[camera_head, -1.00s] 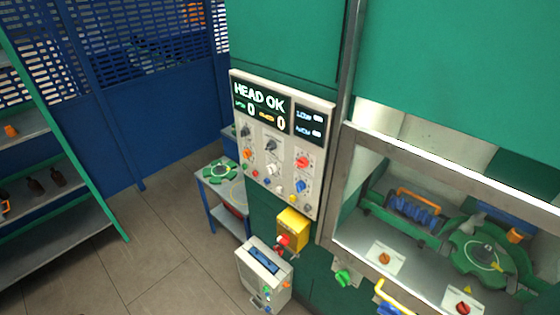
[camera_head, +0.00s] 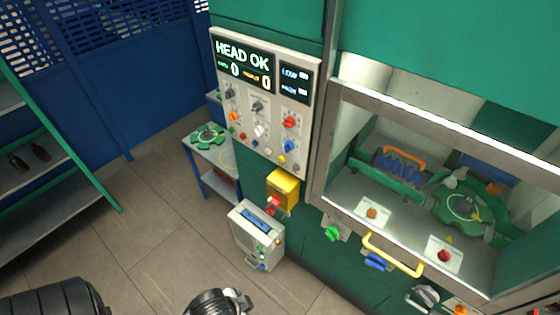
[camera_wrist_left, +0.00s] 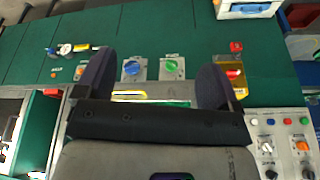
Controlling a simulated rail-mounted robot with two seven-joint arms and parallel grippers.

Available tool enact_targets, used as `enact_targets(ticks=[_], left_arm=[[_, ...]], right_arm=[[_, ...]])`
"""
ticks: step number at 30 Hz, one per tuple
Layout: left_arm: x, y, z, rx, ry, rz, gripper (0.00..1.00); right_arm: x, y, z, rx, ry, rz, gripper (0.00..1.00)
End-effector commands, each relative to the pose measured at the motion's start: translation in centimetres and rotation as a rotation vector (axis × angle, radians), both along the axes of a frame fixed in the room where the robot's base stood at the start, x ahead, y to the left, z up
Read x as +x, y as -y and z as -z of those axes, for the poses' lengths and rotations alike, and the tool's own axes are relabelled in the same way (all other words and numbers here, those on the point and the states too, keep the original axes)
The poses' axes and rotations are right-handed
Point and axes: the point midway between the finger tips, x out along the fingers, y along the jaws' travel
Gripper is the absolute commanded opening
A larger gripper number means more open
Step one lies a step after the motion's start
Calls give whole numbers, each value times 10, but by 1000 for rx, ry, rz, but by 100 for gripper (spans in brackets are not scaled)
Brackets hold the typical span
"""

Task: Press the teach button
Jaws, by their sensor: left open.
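A beige control panel (camera_head: 247,98) with a "HEAD OK" display (camera_head: 243,58) carries several knobs and small coloured buttons, including a large red one (camera_head: 290,121), a white one (camera_head: 260,130) and a blue one (camera_head: 269,146). Its labels are too small to read, so I cannot tell which button is the teach button. Part of this panel shows at the lower right of the left wrist view (camera_wrist_left: 285,142). My left gripper (camera_wrist_left: 155,80) is open and empty there, its two dark fingers apart in front of the green cabinet. My right gripper is not in view.
A yellow box (camera_head: 283,188) with a red knob sits below the panel. A grey box (camera_head: 256,236) stands beneath it. A windowed machine bay (camera_head: 330,185) with a yellow handle (camera_head: 392,254) is at right. Shelves (camera_head: 50,210) stand at left, with open floor between.

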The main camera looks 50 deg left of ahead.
Motion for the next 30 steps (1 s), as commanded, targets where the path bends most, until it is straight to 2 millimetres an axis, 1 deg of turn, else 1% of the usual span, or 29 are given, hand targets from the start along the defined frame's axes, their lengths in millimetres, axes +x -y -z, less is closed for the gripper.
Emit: enact_targets(ticks=[1, 2, 27, 30], left_arm=[[0, 0, 0, 0, 0, 0, 83], [0, 0, 0, 0, 0, 0, 80], [0, -4, 0, 12, 0, 8, 0], [0, -3, 0, 10, -1, 6, 0]], right_arm=[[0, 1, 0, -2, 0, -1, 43], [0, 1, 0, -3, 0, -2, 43], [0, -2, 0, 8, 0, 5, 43], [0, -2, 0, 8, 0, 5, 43]])
